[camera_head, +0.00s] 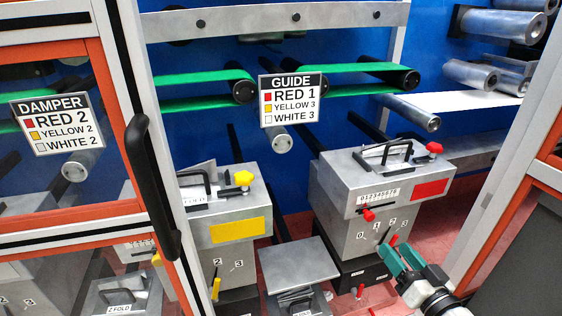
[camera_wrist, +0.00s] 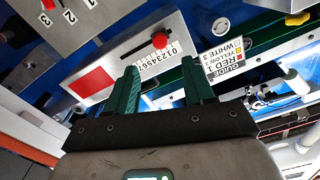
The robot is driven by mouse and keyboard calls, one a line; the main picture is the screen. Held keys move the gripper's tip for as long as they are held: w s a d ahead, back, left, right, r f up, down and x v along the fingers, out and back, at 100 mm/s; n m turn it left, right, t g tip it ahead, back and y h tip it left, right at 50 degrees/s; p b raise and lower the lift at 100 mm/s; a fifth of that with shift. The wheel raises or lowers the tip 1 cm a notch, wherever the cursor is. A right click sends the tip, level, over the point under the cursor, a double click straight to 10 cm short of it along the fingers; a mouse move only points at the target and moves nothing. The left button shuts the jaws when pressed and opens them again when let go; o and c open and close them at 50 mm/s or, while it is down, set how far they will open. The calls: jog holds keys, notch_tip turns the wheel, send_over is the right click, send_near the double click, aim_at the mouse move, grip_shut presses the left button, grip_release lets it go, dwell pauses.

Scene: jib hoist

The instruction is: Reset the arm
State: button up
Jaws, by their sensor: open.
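My gripper (camera_head: 398,256) is at the lower right of the head view, in front of the grey box unit with a red label (camera_head: 430,189). Its two green fingers are apart, and nothing shows between them. In the wrist view my gripper (camera_wrist: 162,75) also has its fingers spread and empty. Beyond them, that view shows a number scale with a red knob (camera_wrist: 160,41), a red label (camera_wrist: 93,84) and the GUIDE sign (camera_wrist: 226,57), appearing upside down. I cannot tell how far the fingertips are from the box.
A yellow-labelled box (camera_head: 238,230) stands left of the red-labelled one, with a low grey box (camera_head: 290,262) between them. An orange-framed door with a black handle (camera_head: 150,185) is at left. A pale frame post (camera_head: 500,185) rises at right. Rollers (camera_head: 408,113) are behind.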

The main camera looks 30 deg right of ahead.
jog(key=s+a+f+n+g+y, duration=0.2)
jog(key=a+f+n+g+y, duration=0.2)
jog(key=a+f+g, duration=0.5)
jog(key=s+a+f+n+g, duration=0.1)
jog(key=s+a+f+g, duration=0.2)
jog(key=s, duration=0.4)
jog(key=s+a+f+g+p, duration=0.1)
jog(key=s+a+f+g, duration=0.2)
jog(key=s, duration=0.4)
notch_tip(320, 180, down, 2)
jog(key=shift+s+a+f+n+g, duration=0.15)
jog(key=shift+s+a+n+g, duration=0.2)
jog(key=shift+g, duration=0.45)
jog(key=shift+c, duration=0.4)
